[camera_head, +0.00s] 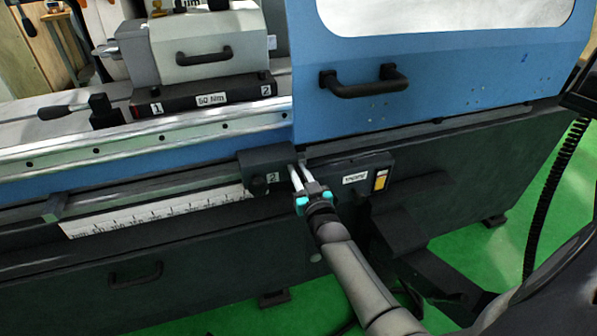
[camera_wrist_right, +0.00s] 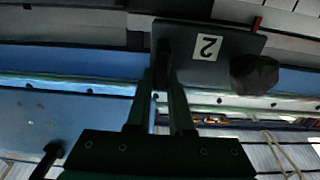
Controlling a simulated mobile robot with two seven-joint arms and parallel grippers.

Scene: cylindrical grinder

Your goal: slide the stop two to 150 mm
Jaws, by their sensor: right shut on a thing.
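Stop two is a dark block (camera_head: 262,160) on the front rail, at the right end of the white millimetre scale (camera_head: 150,212). It has a "2" label and a round black knob (camera_head: 259,186). In the right wrist view, stop two (camera_wrist_right: 225,50) shows upside down with its label, its knob (camera_wrist_right: 254,74) and a small red pointer (camera_wrist_right: 257,24). My right gripper (camera_head: 293,170) is shut on the right end of stop two; it also shows in the right wrist view (camera_wrist_right: 163,75). The fingers hide part of that end. My left gripper is not in view.
A blue door with a black handle (camera_head: 364,82) stands above and to the right. A panel with a yellow switch (camera_head: 381,179) is right of my gripper. Another dark block (camera_head: 55,206) sits near the scale's left end. The rail between the blocks looks clear.

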